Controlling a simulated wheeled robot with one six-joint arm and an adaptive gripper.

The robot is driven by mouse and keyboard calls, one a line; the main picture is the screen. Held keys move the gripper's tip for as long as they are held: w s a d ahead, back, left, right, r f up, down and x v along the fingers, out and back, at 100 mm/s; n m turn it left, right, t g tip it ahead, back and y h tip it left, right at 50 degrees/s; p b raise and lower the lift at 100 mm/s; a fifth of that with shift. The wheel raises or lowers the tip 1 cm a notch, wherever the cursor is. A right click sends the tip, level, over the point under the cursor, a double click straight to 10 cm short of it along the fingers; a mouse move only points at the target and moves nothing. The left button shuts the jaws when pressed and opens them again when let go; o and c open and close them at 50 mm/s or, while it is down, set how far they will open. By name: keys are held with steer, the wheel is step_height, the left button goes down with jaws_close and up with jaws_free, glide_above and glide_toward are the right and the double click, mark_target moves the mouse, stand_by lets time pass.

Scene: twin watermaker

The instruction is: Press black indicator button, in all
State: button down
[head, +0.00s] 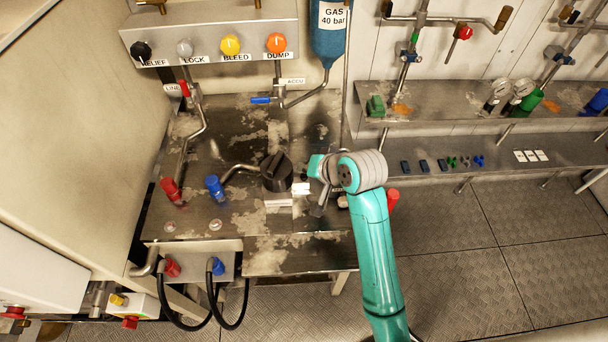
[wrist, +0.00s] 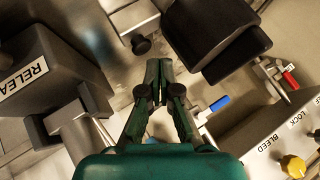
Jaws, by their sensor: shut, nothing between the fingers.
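My gripper (wrist: 158,66) is shut and empty in the wrist view, its fingertips together near the middle of the picture. Just beyond the tips is a small round black knob (wrist: 141,45) on a grey metal part; I cannot tell if it is the black indicator button. The tips look apart from it. In the head view a black knob (head: 141,50) sits above the RELIEF label, and a large black round cap (head: 276,172) stands on the stained bench left of my arm. No part there is labelled as an indicator. My fingers are not clearly visible in the head view.
A large black block (wrist: 215,35) lies close to the right of my fingertips, and a dark box marked RELEASE (wrist: 45,80) is at left. The stained metal bench (head: 262,262) carries red and blue fittings. A blue gas bottle (head: 328,35) hangs behind.

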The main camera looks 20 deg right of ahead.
steer(key=shift+r, duration=0.1)
steer(key=shift+r, duration=2.45)
